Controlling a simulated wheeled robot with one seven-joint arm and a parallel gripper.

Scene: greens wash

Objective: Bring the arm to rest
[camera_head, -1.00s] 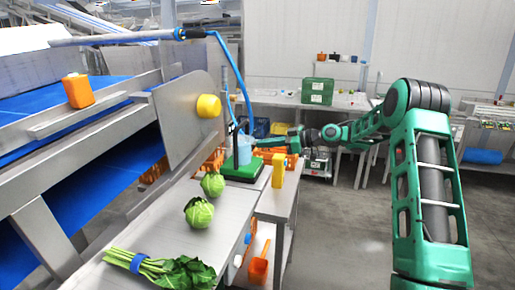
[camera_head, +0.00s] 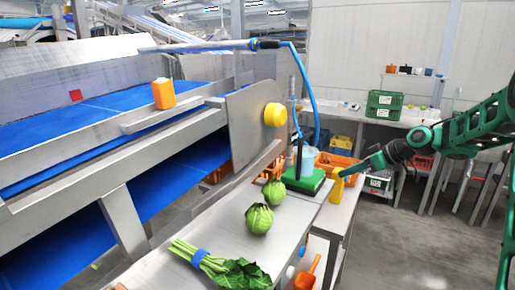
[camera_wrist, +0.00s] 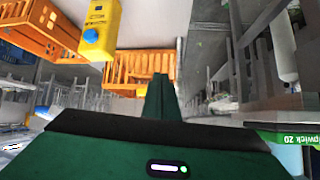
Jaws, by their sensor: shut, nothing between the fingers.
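My arm reaches in from the right side of the head view. My gripper (camera_head: 368,164) is dark green and points left, close to the right of a yellow bottle-like thing (camera_head: 337,187) at the bench's right edge. In the wrist view, the fingers of my gripper (camera_wrist: 161,82) are together with nothing between them. The yellow thing (camera_wrist: 100,30), with a blue round part, hangs into the wrist view at upper left, apart from the fingers. Whether the gripper touches anything is not clear in the head view.
The steel bench (camera_head: 228,219) holds two green heads (camera_head: 259,219), a banded leafy bunch (camera_head: 222,265) and a green-based scale (camera_head: 304,182). Orange crates (camera_wrist: 140,66) lie beyond the fingers. A blue conveyor (camera_head: 110,108) runs left. Floor at lower right is open.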

